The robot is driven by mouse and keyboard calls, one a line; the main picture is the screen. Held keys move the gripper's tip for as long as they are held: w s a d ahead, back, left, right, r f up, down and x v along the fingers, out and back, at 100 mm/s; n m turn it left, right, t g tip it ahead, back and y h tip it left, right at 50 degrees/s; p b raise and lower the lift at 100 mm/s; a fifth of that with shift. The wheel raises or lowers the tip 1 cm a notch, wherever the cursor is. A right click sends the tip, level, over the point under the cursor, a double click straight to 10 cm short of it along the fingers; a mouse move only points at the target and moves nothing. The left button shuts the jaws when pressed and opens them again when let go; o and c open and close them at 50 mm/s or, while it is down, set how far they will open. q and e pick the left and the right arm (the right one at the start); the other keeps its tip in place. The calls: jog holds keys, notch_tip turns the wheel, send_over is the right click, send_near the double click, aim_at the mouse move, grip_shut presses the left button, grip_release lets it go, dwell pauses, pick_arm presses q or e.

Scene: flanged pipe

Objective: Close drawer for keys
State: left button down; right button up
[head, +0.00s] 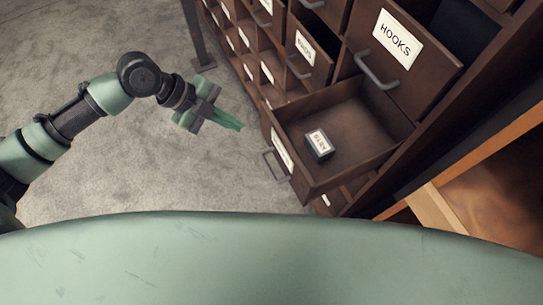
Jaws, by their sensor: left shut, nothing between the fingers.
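An open drawer (355,119) of dark wood is pulled out of the cabinet at the right of the head view. A small dark box with a white label (319,145) lies inside it. The drawer's front has a white label and a metal handle (273,165); the label is too slanted to read. My left gripper (238,126) is shut and empty, just left of the drawer's front and apart from it. My right gripper is not in view.
Above, the drawer labelled HOOKS (397,42) is also pulled out, with its handle (375,72) sticking out. Smaller labelled drawers (306,56) line the cabinet. A wooden edge (440,207) is at the lower right. Grey floor (130,190) is clear at left.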

pick_arm(q)
jog(key=s+r+m+g, duration=0.2)
jog(key=s+r+m, duration=0.15)
jog(key=s, duration=0.35)
jog(key=p+x, duration=0.1)
jog(key=x, duration=0.3)
jog(key=w+d+p+x, duration=0.1)
jog(key=x, duration=0.3)
jog(key=w+r+p+x, duration=0.1)
jog(key=x, duration=0.2)
jog(key=shift+d+f+p, duration=0.3)
jog(key=shift+d+p, duration=0.1)
jog(key=shift+d, duration=0.15)
jog(key=shift+w+d+f, duration=0.1)
jog(key=shift+w+d, duration=0.1)
jog(key=shift+d, duration=0.15)
